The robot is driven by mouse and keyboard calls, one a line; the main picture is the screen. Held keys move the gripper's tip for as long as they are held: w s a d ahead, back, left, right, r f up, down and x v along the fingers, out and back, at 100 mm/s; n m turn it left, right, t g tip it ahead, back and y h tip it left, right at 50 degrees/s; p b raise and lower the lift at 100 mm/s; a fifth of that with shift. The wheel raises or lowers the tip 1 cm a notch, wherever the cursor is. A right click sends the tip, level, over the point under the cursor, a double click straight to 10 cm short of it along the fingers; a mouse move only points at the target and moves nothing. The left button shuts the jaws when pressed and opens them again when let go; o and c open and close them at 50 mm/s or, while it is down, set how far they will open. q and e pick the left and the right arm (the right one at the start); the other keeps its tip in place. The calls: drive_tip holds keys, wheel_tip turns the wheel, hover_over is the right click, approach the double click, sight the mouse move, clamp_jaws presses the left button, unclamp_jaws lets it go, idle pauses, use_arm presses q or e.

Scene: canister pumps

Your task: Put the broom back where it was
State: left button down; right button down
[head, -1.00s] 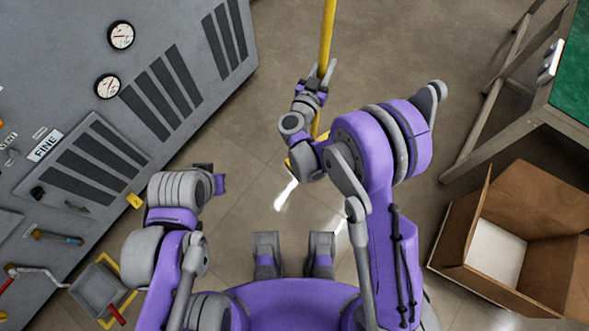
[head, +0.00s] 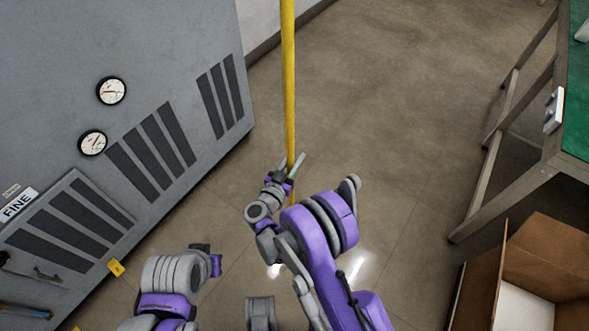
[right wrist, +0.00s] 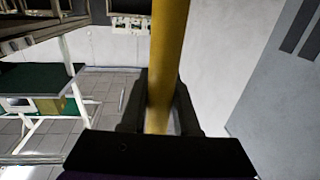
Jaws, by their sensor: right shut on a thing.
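The broom shows as a long yellow handle (head: 289,80) standing nearly upright in the head view and running out of the top of the picture. My right gripper (head: 289,172) is shut on the handle near its lower visible part. In the right wrist view the handle (right wrist: 167,60) passes between the two dark fingers (right wrist: 160,108). The broom's head is not visible now. My left gripper (head: 208,262) is near the grey cabinet, away from the broom, and its fingers are too unclear to tell their state.
A grey cabinet (head: 60,140) with gauges and vents fills the left. A green-topped table (head: 577,110) with metal legs stands at the right, with an open cardboard box (head: 545,255) below. The floor between them (head: 390,130) is clear.

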drive_tip(key=shift+f+b, duration=0.35)
drive_tip(key=shift+f, duration=1.45)
drive_tip(key=shift+f, duration=0.15)
drive_tip(key=c, duration=0.7)
unclamp_jaws()
drive_tip(key=shift+o, duration=0.2)
drive_tip(key=v, duration=1.2)
drive_tip(key=shift+p, duration=0.3)
